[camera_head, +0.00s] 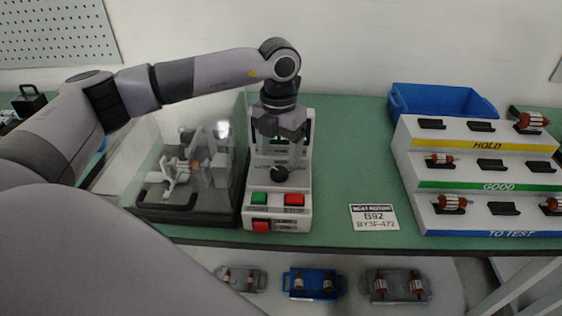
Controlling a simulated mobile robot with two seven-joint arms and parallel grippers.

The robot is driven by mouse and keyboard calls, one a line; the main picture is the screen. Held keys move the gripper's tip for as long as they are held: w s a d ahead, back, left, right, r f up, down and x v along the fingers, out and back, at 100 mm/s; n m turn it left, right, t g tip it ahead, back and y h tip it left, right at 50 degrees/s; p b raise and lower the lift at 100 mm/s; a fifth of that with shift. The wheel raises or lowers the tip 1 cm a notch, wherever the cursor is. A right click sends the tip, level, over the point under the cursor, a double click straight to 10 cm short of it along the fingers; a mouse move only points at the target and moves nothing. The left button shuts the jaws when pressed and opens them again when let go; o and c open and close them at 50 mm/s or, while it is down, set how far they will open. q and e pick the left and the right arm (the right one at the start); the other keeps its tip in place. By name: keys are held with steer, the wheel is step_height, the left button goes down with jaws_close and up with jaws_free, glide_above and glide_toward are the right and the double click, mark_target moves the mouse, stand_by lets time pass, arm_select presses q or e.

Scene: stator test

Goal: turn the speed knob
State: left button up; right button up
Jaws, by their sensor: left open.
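The speed knob (280,174) is a round black knob on the front of a white control box (304,190). Below it on the box are a green button (259,199), a red button (294,200) and a lower red button (261,225). My left gripper (281,150) points down in front of the box, just above the knob. Its fingers look spread, one to each side above the knob. Whether they touch the knob cannot be told. The gripper hides the upper part of the box. My right gripper is not in view.
A clear-covered test fixture (190,208) holding a rotor stands left of the box. A label card (374,217) lies on the green table (345,150) to the right. A stepped rack (408,165) with rotors and a blue bin (440,100) stand further right. Trays sit on a lower shelf.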

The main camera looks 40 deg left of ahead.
mark_target(281, 170)
arm_select(q)
steer(key=shift+f, duration=2.25)
steer(key=c, duration=1.1)
steer(key=shift+o, duration=0.2)
steer(key=shift+m, duration=0.3)
steer(key=m+b, duration=0.2)
steer(key=m, duration=0.2)
steer(key=shift+d, duration=0.1)
steer(key=shift+r+m+b, duration=0.1)
steer(key=shift+m+b, duration=0.75)
steer(key=shift+m, duration=1.75)
